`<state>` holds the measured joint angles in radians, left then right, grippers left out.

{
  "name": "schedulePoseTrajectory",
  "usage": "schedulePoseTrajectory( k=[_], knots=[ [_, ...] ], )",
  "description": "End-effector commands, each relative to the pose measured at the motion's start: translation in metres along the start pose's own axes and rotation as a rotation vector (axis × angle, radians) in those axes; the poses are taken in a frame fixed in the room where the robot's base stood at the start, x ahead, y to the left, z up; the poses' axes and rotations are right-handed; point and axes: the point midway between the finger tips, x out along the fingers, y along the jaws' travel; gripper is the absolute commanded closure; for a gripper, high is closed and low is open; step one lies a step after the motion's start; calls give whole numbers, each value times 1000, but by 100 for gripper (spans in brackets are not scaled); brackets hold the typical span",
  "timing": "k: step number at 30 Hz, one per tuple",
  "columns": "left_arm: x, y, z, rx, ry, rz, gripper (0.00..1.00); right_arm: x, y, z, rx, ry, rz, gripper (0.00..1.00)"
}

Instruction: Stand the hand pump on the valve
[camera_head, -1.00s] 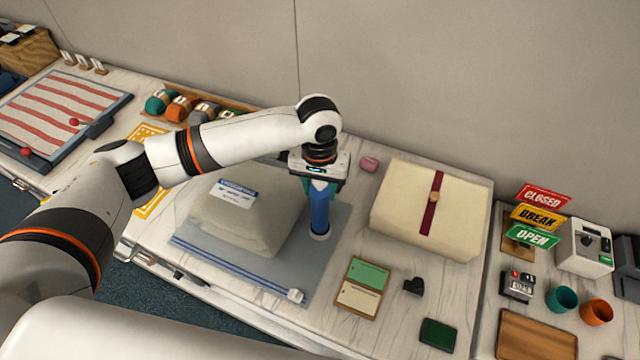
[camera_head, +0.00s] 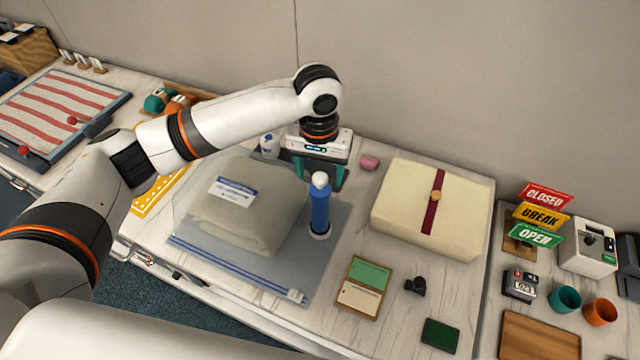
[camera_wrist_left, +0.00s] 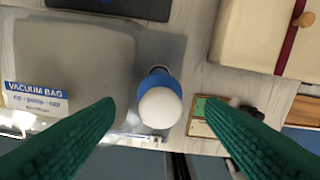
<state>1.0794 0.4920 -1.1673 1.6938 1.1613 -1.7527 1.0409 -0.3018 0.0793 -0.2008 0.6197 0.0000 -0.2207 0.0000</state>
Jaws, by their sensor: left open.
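The hand pump (camera_head: 319,207) is a blue cylinder with a white knob on top. It stands upright at the right edge of the grey vacuum bag (camera_head: 345,245), with a pale ring at its foot; the valve itself is hidden under it. In the left wrist view the pump (camera_wrist_left: 160,100) is seen from above, its white knob between the fingers. My left gripper (camera_head: 318,178) has green fingers spread open and is behind and above the pump, apart from it. Its fingers (camera_wrist_left: 160,115) also show open in the left wrist view. My right gripper is not in view.
A folded beige item (camera_head: 245,215) lies in the bag, left of the pump. A cream parcel (camera_head: 400,205) with a red band lies to the right. A green and cream card holder (camera_head: 362,285) and a dark stamp (camera_head: 415,286) lie in front. A white bottle (camera_head: 269,146) stands behind.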

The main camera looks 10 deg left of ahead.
Motion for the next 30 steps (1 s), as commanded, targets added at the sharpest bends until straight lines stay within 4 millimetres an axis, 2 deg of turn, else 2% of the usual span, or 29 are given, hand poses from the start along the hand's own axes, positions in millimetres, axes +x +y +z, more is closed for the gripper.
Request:
schedulePoseTrajectory(
  k=[6, 12, 30],
  knots=[
    [-44, -1, 1, 1, -4, -2, 36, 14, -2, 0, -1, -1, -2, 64],
    [-67, -1, 0, 0, -1, -1, 36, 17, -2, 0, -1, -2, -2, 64],
    [-72, 0, 0, 0, 1, 0, 36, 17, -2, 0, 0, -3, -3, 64]
  ],
)
